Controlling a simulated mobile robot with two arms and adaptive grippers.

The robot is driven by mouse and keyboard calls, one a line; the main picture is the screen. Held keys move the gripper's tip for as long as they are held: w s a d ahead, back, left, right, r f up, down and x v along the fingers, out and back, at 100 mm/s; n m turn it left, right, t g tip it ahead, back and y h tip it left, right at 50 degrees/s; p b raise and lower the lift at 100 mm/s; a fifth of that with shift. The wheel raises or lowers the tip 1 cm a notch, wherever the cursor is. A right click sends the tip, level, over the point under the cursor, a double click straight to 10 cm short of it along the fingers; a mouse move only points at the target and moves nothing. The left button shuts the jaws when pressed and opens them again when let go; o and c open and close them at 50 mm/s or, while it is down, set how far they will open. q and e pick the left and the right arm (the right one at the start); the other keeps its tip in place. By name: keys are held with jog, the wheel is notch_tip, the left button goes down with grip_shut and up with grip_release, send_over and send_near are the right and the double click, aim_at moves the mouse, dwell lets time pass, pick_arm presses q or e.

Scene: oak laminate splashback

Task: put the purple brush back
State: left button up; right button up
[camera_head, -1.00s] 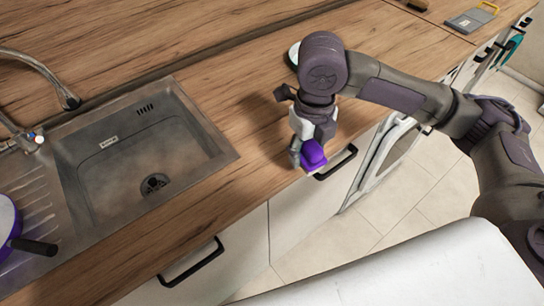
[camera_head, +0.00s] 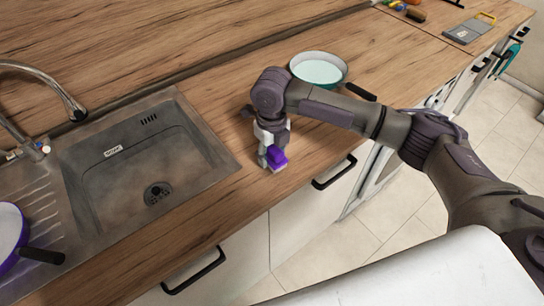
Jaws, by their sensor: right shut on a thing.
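The purple brush (camera_head: 277,157) is a small purple block with a pale underside. My right gripper (camera_head: 268,152) is shut on it. It is at the front edge of the wooden counter, just right of the sink; I cannot tell if the brush touches the counter. My left gripper is not in view.
The steel sink (camera_head: 150,165) with its faucet (camera_head: 45,85) lies to the left. A purple pan (camera_head: 10,235) rests on the drainboard. A teal-and-white pan (camera_head: 320,68) stands behind my right arm. A grater (camera_head: 470,28) and a brown brush (camera_head: 415,15) lie at the far right. Counter behind the sink is clear.

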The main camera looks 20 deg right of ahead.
notch_tip(320, 180, down, 2)
jog(key=shift+f, duration=0.15)
jog(key=shift+f, duration=0.1)
jog(key=o, duration=1)
notch_tip(320, 180, up, 12)
jog(key=shift+r+b, duration=0.15)
jog(key=shift+b, duration=0.9)
